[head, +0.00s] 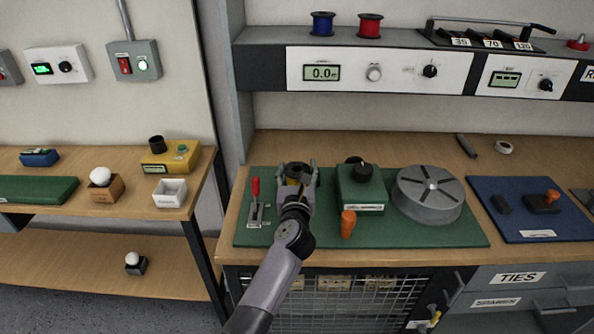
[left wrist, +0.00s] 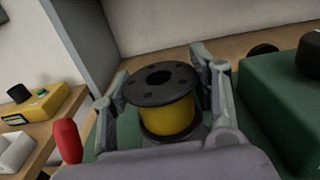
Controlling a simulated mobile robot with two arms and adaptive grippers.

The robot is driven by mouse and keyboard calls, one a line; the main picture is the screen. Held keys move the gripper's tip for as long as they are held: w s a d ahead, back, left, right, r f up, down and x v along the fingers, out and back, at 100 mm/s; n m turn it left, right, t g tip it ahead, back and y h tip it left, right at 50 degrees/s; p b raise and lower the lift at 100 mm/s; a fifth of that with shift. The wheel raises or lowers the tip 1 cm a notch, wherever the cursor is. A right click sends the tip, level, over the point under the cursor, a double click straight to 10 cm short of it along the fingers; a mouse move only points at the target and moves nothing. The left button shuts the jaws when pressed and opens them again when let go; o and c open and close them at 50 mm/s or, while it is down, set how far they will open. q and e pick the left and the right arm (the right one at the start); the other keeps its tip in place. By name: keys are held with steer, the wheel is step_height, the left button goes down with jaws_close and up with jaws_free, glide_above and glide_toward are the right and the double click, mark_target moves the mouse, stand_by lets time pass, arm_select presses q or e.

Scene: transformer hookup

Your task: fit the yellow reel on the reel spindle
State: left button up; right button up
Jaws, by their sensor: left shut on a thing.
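The yellow reel (left wrist: 168,117), with black flanges and a hole in its top, stands upright between the fingers of my left gripper (left wrist: 165,92). The gripper is shut on it. In the head view the gripper (head: 297,174) is over the left part of the green mat (head: 390,235), between a red-handled lever and a green box, and the reel (head: 293,181) shows only partly. I cannot make out the reel spindle; it may be hidden under the reel or the gripper. I cannot tell whether the reel is on it. My right gripper is not in view.
Close right of the gripper is the green box (head: 360,188) with a black knob and orange handle; close left is the red-handled lever (head: 255,197). A grey drum (head: 428,194) stands farther right. Blue (head: 322,23) and red (head: 370,25) reels stand on the shelf above.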

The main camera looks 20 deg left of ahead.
arm_select(q)
steer(key=shift+f+b, duration=1.6)
steer(key=shift+f, duration=0.35)
steer(key=o, duration=1.4)
steer(key=shift+o, duration=1.1)
steer(key=shift+f, duration=0.1)
step_height(320, 180, up, 5)
steer(key=p, duration=0.5)
